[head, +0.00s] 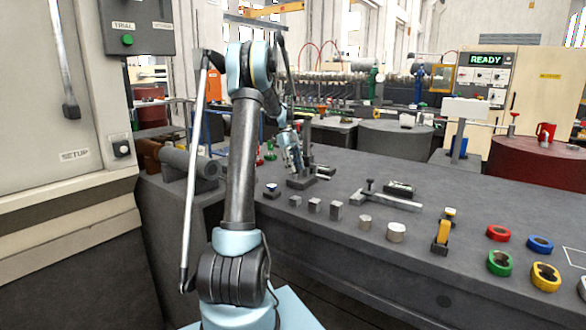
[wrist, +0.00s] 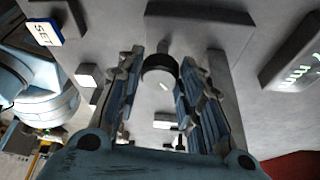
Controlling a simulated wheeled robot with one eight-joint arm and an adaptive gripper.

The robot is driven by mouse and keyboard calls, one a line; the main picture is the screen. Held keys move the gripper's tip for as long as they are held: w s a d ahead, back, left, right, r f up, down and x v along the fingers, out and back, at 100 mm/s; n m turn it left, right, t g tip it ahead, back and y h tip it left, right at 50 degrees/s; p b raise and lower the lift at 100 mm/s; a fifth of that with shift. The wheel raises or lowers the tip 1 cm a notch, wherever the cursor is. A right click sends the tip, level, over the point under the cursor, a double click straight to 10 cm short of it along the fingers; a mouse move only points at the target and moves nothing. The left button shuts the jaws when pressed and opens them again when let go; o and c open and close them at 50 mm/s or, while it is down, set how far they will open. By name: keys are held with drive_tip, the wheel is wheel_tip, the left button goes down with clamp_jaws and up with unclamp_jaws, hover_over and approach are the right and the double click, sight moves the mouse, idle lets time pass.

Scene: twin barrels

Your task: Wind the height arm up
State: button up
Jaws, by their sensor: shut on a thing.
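In the head view a dark height gauge (head: 303,182) stands on the grey bench, with a flat base and an upright column partly behind my gripper. My gripper (head: 297,166) points down beside that column. In the wrist view my gripper (wrist: 160,85) has its two fingers on either side of a dark round knob (wrist: 159,66) and is shut on it. A dark block (wrist: 200,22) lies just beyond the knob. I cannot clearly make out the height arm or how high it sits.
A small SET block (head: 271,190) stands left of the gauge; it also shows in the wrist view (wrist: 45,32). Metal blocks (head: 315,205), a caliper (head: 390,200) and coloured rings (head: 499,262) lie to the right. A grey cabinet (head: 60,180) stands at left.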

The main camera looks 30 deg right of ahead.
idle(0.4)
drive_tip(key=o, duration=1.1)
